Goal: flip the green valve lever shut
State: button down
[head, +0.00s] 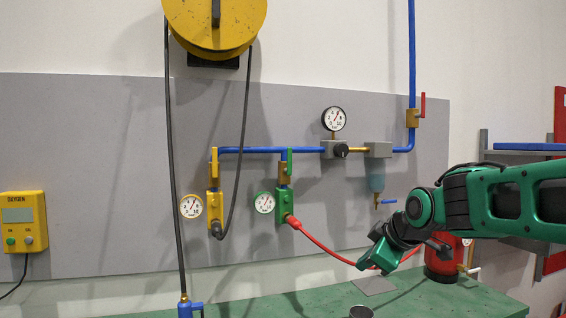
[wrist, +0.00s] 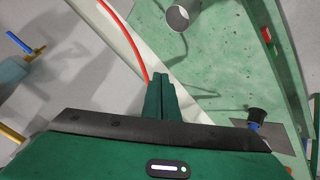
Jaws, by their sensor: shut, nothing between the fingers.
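The green valve lever (head: 289,161) stands upright on a brass valve, in line with the short drop pipe above the green regulator block (head: 284,202). I cannot make it out in the wrist view. My gripper (head: 368,264) is low and to the right of the lever, well apart from it, over the bench and close to the red hose. In the wrist view its green fingers (wrist: 158,92) are together with nothing between them.
A yellow lever (head: 214,161) stands to the left of the green one, and a red lever (head: 423,104) is at upper right. The red hose (head: 325,247) runs from the green block towards my gripper. A cup (head: 361,312) and a red canister (head: 443,266) stand on the green bench (head: 470,302).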

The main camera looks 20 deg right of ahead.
jog(key=w+a+r+n+t+y, duration=0.1)
jog(key=w+a+r+n+t, duration=0.1)
jog(key=w+a+r+n, duration=0.3)
jog(key=w+a+r+n+t+y, duration=0.1)
jog(key=w+r+n+t, duration=0.15)
jog(key=r, duration=0.35)
jog(key=n+t+y, duration=0.3)
jog(key=n+y, duration=0.1)
jog(key=n, duration=0.2)
send_near(289, 162)
jog(key=s+a+r, duration=0.2)
jog(key=a, duration=0.3)
jog(key=x, duration=1)
jog(key=shift+d, duration=2)
